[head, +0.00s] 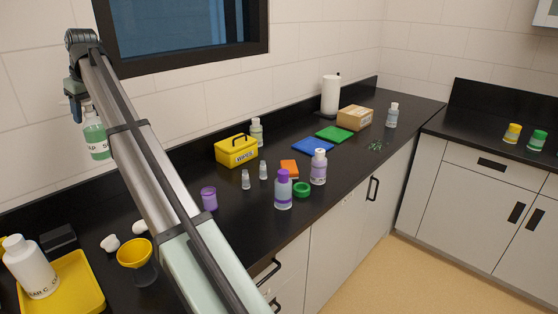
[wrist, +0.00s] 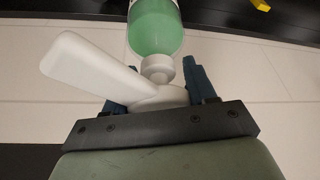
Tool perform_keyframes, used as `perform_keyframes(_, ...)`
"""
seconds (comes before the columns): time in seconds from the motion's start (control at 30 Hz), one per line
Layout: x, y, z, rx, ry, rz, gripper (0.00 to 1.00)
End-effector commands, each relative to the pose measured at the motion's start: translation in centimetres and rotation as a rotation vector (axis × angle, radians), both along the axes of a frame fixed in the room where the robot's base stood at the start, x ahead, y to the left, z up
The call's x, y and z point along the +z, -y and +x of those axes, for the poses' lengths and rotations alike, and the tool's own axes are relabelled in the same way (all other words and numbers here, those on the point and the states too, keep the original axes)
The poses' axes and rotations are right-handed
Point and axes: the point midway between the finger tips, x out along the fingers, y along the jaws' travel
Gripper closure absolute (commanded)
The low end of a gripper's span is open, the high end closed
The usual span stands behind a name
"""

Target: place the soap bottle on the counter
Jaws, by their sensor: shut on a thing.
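The soap bottle (head: 96,138) is a clear bottle of green liquid with a white label, held in the air at the left in front of the tiled wall. It also shows in the wrist view (wrist: 155,28), with its white pump head and long spout close to my gripper. My gripper (head: 76,98) is shut on the bottle's white top; its dark blue fingers (wrist: 158,85) stand on either side of it. The bottle hangs roughly upright, apart from the black counter (head: 245,232). My arm hides part of the bottle and counter.
At the left are a yellow tray (head: 82,292) with a white bottle (head: 30,268), a black block (head: 58,237) and a yellow funnel (head: 134,252). A yellow wipes box (head: 237,151), a purple-capped bottle (head: 283,190) and a purple cup (head: 209,199) stand right of my arm.

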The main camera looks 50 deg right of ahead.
Motion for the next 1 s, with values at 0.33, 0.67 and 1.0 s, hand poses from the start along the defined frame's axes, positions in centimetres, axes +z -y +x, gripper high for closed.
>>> perform_keyframes(0.33, -3.1, -0.2, -0.2, 0.003, 0.000, 0.001, 1.00)
perform_keyframes(0.67, -8.1, -0.2, -0.2, 0.003, -0.001, 0.001, 1.00)
perform_keyframes(1.0, -10.8, -0.2, -0.1, 0.002, 0.000, 0.000, 1.00)
